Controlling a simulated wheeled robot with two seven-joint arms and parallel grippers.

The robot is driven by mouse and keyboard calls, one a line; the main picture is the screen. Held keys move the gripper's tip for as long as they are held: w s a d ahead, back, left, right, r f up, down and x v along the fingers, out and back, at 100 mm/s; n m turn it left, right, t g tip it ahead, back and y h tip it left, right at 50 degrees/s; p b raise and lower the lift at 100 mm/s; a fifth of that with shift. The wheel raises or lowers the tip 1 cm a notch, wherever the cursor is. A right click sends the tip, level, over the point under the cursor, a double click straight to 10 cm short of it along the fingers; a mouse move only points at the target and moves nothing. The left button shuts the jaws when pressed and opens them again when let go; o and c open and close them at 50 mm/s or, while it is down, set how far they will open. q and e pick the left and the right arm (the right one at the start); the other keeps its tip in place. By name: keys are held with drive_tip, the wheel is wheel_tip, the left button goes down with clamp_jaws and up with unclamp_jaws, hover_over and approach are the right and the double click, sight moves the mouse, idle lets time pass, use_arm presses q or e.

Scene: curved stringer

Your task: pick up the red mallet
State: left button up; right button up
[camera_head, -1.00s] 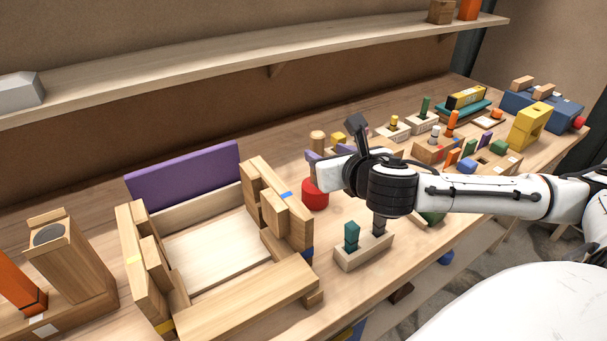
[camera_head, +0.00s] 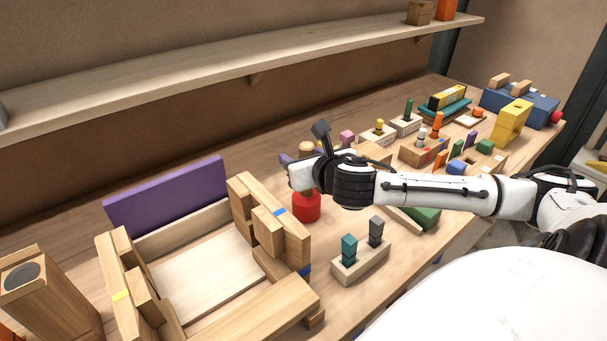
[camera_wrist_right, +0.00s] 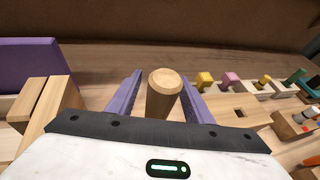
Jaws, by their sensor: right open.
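The red mallet stands upright on the bench, its red head (camera_head: 306,207) down and its wooden handle (camera_head: 306,149) up, just right of the wooden box frame. My right gripper (camera_head: 290,160) is at the handle, seen from the side in the head view. In the right wrist view, the round-ended wooden handle (camera_wrist_right: 164,84) stands between the two purple fingers (camera_wrist_right: 160,98), with the fingers apart and a gap visible on each side. The mallet's head is hidden in that view. My left gripper does not show.
A wooden box frame (camera_head: 110,262) with a purple panel (camera_head: 172,195) stands left of the mallet. A small block with teal and grey pegs (camera_head: 362,262) sits in front. Several coloured blocks, a yellow block (camera_head: 511,120) and a blue box (camera_head: 520,105) crowd the right.

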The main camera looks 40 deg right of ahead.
clamp_jaws()
